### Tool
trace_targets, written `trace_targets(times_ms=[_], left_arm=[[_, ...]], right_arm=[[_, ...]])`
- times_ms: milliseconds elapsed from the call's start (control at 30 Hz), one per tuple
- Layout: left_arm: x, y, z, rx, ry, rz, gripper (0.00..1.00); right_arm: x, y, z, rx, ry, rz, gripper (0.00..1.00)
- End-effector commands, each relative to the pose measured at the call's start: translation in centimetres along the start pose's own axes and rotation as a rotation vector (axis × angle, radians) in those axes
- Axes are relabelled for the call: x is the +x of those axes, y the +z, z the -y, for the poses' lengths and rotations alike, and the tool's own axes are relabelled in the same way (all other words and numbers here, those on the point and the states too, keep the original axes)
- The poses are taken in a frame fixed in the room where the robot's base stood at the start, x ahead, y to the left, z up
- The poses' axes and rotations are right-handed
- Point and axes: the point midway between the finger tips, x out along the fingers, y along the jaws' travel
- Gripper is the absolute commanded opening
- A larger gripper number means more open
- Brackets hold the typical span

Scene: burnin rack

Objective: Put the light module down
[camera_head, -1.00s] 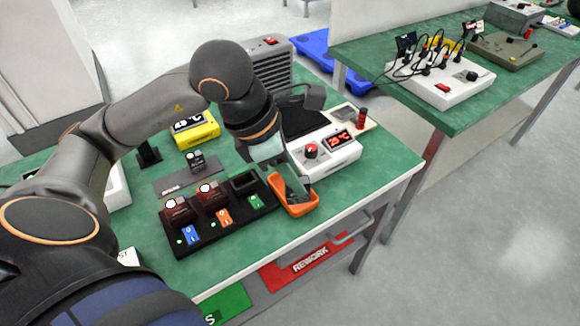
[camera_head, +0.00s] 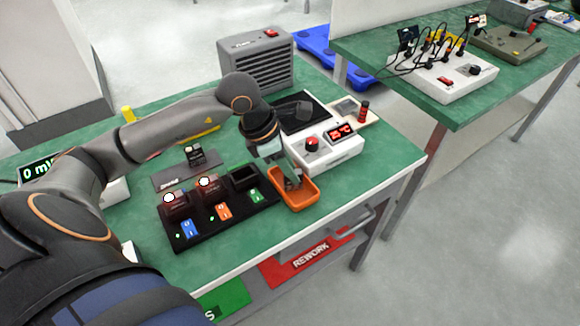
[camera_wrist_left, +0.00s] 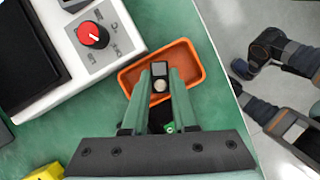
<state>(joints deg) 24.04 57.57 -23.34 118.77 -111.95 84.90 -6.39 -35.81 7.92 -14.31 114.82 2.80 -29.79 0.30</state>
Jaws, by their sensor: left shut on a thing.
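The light module (camera_wrist_left: 160,86), small and dark with a pale round dome, is between the fingertips of my left gripper (camera_wrist_left: 159,79) in the left wrist view. My left gripper (camera_head: 290,182) is shut on it and points down into the orange tray (camera_head: 300,203). The tray also shows around the fingers in the left wrist view (camera_wrist_left: 194,62). In the head view the module is mostly hidden by the fingers, and I cannot tell whether it touches the tray floor.
A black rack (camera_head: 220,222) with two dark red lit modules and an empty socket (camera_head: 243,178) stands left of the tray. A white control box (camera_head: 340,157) with a red knob sits behind it. Another module (camera_head: 194,155) stands on a grey mat. The table's front edge is close.

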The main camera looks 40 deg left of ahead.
Motion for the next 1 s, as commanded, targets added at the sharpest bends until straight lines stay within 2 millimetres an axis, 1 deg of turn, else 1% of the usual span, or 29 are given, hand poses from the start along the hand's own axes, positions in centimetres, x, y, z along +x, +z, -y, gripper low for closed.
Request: trace_targets(times_ms=[167, 300, 333, 567, 867, 967, 1000], left_arm=[[0.0, 0.0, 0.0, 0.0, 0.0, 0.001, 0.0], [0.5, -0.2, 0.0, 0.0, 0.001, 0.0, 0.0], [0.3, -0.1, 0.0, 0.0, 0.0, 0.0, 0.3], [0.3, -0.1, 0.0, 0.0, 0.0, 0.0, 0.56], [0.1, 0.0, 0.0, 0.0, 0.0, 0.0, 0.56], [-0.6, 0.1, -0.1, 0.0, 0.002, 0.0, 0.56], [-1.2, 0.1, -0.1, 0.0, 0.003, 0.0, 0.56]], right_arm=[[0.1, 0.2, 0.0, 0.0, 0.0, 0.004, 0.5], [0.4, 0.8, 0.0, 0.0, -0.001, 0.009, 0.5], [0.2, 0.7, 0.0, 0.0, -0.001, 0.011, 0.5], [0.1, 1.0, 0.1, -0.001, -0.002, 0.017, 0.5], [-0.1, 0.8, 0.1, -0.001, -0.003, 0.017, 0.5], [-0.3, 0.5, 0.1, -0.001, -0.002, 0.013, 0.5], [-0.3, 0.5, 0.1, -0.001, -0.002, 0.012, 0.5]])
